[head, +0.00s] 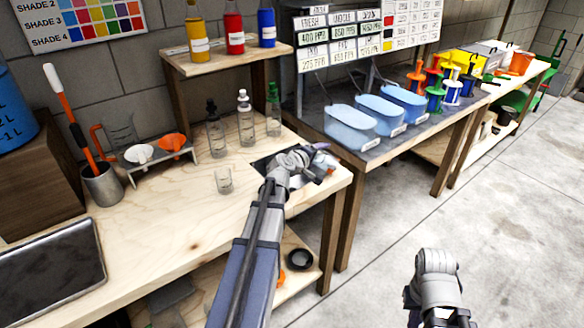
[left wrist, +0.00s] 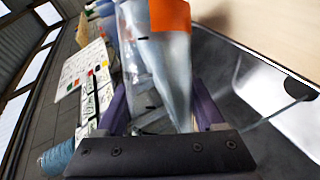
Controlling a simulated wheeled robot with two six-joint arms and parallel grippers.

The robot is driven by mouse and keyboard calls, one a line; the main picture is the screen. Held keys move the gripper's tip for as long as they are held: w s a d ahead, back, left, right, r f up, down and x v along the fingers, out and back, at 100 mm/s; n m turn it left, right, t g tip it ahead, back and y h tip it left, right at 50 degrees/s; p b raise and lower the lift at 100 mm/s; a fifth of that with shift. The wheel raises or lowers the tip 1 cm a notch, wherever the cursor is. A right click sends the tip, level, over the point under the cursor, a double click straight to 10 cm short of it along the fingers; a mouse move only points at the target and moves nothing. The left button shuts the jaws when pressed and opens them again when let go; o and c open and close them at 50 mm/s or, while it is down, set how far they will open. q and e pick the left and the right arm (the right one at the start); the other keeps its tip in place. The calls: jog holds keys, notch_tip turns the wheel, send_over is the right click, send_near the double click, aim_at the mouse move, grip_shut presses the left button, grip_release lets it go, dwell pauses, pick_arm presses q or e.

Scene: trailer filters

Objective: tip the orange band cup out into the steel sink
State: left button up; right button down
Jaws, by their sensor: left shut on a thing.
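My left gripper (head: 325,160) is over the steel sink (head: 262,165), which is set into the right end of the wooden bench. In the left wrist view the gripper is shut on the clear orange band cup (left wrist: 170,60), between its purple fingers. That view is rolled, with the room's upper part to the left, and the cup looks tipped on its side. The grey sink basin (left wrist: 265,110) shows beside the cup. I cannot tell whether anything is in the cup. My right gripper's fingers do not show.
A small clear cup (head: 223,180) stands left of the sink. Several bottles (head: 246,118) stand behind it, below a shelf. A rack (head: 160,158) with white and orange pieces is farther left. Blue bins (head: 350,120) are on the table to the right.

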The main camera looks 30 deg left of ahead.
pick_arm(q)
jog(key=shift+a+f+n+h+b, duration=0.3)
jog(key=shift+a+n+h+b, duration=0.1)
jog(key=shift+a+n+b, duration=0.25)
dwell(1.6)
jog(key=shift+s+a+f+n+t+h+b, duration=0.1)
jog(key=shift+f+n+t+h+b, duration=0.25)
jog(key=shift+n+b, duration=0.4)
dwell(1.2)
jog(key=shift+a+r+n+t+h, duration=0.25)
jog(key=shift+r+n+h, duration=0.2)
jog(key=shift+r+n, duration=0.15)
dwell(0.9)
jog(key=shift+a+r+n+t+h+b, duration=0.2)
jog(key=shift+a+r+n+b, duration=0.1)
jog(key=shift+n, duration=0.25)
jog(key=shift+a+r+n+t+h+b, duration=0.1)
jog(key=shift+a+r+n+t+b, duration=0.15)
jog(key=shift+n, duration=0.3)
dwell(1.2)
